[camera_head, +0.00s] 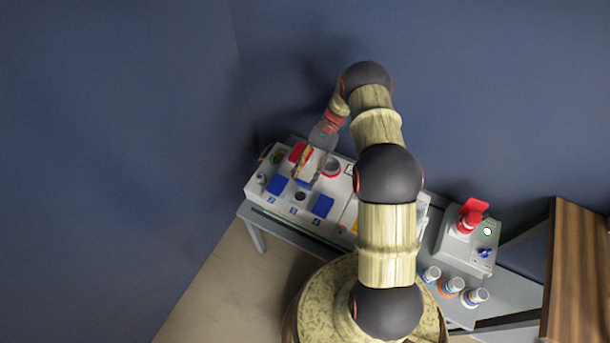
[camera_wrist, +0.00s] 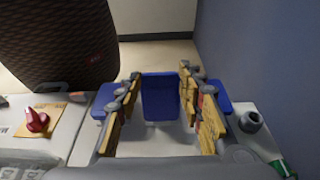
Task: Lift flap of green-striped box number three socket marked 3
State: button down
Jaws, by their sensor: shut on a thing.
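The white socket box (camera_head: 254,190) stands on a grey table. It has a row of blue flaps marked 2, 3 and 4. The flap of socket 3 (camera_head: 303,183) stands raised behind its dark round socket (camera_head: 300,196). My gripper (camera_head: 310,165) reaches down to it from behind. In the wrist view, my gripper (camera_wrist: 160,76) has its yellow-padded fingers on both sides of the upright blue flap (camera_wrist: 160,100) and is shut on it. The flap 2 (camera_head: 277,184) and flap 4 (camera_head: 322,206) lie down over their sockets. Green striping is mostly hidden.
A second box (camera_head: 455,248) with a raised red cover (camera_head: 473,206) and a blue knob stands at the right. A wooden surface (camera_head: 577,270) is at the far right. Blue walls close in behind and left.

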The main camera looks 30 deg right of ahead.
jog(key=shift+s+f, duration=0.1)
jog(key=c, duration=1.2)
grip_release()
notch_tip(320, 180, up, 10)
jog(key=shift+r, duration=0.1)
dwell(0.3)
